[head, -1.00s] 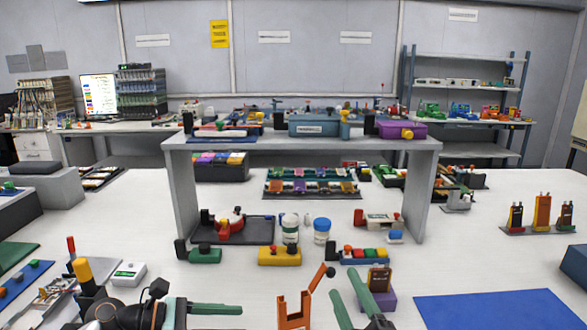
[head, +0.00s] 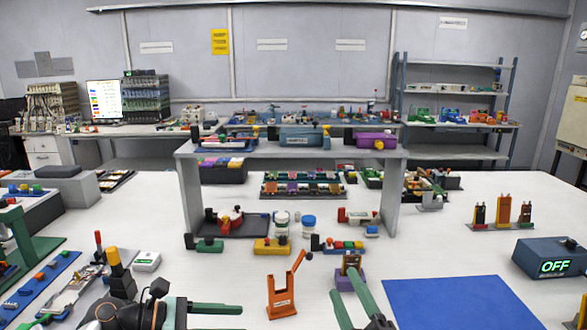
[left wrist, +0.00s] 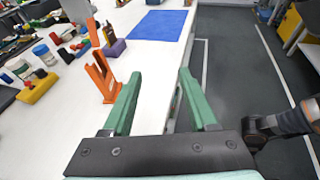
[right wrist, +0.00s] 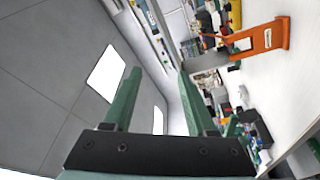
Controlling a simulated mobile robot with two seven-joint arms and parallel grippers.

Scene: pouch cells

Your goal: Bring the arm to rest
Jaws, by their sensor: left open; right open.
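My right gripper (head: 345,283) is open and empty at the bottom centre of the head view, its green fingers pointing up and away over the table's front. In the right wrist view its open fingers (right wrist: 160,75) have only wall, bright panels and the room behind them. My left gripper (head: 240,308) reaches in from the lower left with its fingers pointing right. In the left wrist view its fingers (left wrist: 160,76) are spread with nothing between them, near the table edge. An orange stand (head: 281,300) with a lever is on the table between the two grippers.
A blue mat (head: 450,303) lies right of my right gripper. A box reading OFF (head: 552,258) stands at the far right. A grey raised shelf (head: 392,205) spans mid-table, with jars (head: 309,225) and small fixtures around it. Tools and trays fill the left side.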

